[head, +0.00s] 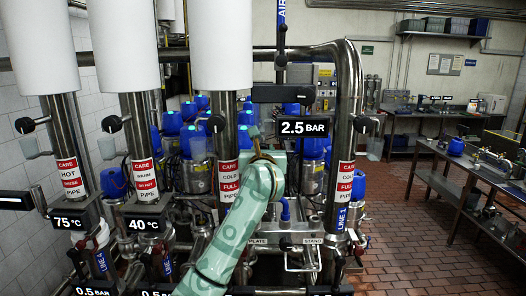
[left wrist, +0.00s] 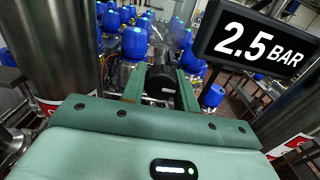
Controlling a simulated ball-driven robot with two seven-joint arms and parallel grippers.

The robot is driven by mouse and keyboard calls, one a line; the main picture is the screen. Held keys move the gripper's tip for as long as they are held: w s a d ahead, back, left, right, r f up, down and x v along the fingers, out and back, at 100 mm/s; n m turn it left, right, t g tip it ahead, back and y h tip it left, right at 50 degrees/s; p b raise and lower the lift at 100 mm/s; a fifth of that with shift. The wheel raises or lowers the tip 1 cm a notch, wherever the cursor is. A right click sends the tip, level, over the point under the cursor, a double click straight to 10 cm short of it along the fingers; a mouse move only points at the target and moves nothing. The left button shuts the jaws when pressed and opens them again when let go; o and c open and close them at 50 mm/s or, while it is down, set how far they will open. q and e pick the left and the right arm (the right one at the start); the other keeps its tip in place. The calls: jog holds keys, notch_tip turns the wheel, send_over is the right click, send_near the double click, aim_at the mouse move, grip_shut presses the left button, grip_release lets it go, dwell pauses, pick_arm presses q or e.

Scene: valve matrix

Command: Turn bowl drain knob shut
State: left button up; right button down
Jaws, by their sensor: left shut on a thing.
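My left arm comes up from the bottom of the head view, and its pale green gripper (head: 257,138) is among the pipes, just left of the 2.5 BAR display (head: 304,127). In the left wrist view, the two green fingers (left wrist: 160,88) are closed around a black knob (left wrist: 160,78). No name label for this knob is readable, and its turn angle cannot be told. In the head view my gripper and arm hide it. My right gripper is not in view.
The display also fills the upper right of the left wrist view (left wrist: 258,42), close to my gripper. Steel pipes (head: 348,100) with red-and-white labels stand on both sides. Several blue-capped units (head: 313,147) stand behind. Tiled floor (head: 415,225) lies open at the right.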

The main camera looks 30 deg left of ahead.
pick_arm(q)
jog(key=shift+r+m+p, duration=0.15)
jog(key=shift+m+p, duration=0.65)
jog(key=shift+p, duration=0.2)
jog(key=m+p, duration=0.8)
jog(key=p, duration=0.1)
jog(key=shift+r, duration=0.1)
jog(key=m, duration=0.2)
jog(key=shift+a+m+p, duration=0.1)
jog(key=shift+m+p, duration=0.3)
jog(key=m, duration=0.5)
jog(key=shift+f+m, duration=0.2)
jog(key=shift+m, duration=0.2)
jog(key=o, duration=1)
